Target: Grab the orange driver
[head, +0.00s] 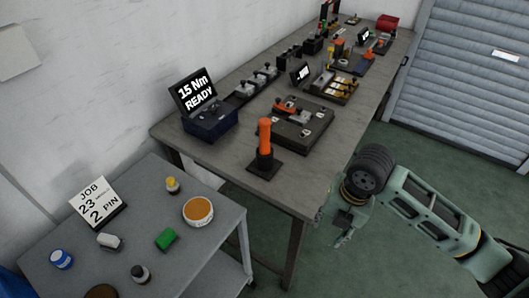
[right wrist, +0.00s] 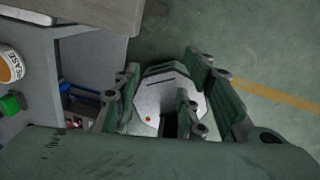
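The orange driver (head: 265,136) stands upright in a black holder (head: 264,166) near the front edge of the long grey workbench (head: 233,160). My right gripper (head: 342,238) is beyond the bench's right edge, over the green floor, to the right of the driver and apart from it. In the right wrist view its fingers (right wrist: 165,88) are spread, with nothing held between them. The driver does not show in that view. My left gripper is in neither view.
A blue box with a "15 Nm READY" display (head: 208,122) stands behind the driver. A clamp fixture (head: 302,127) is to its right. A lower grey cart (head: 205,237) holds a tin (head: 198,211), a green block (head: 166,239) and a job card (head: 95,203).

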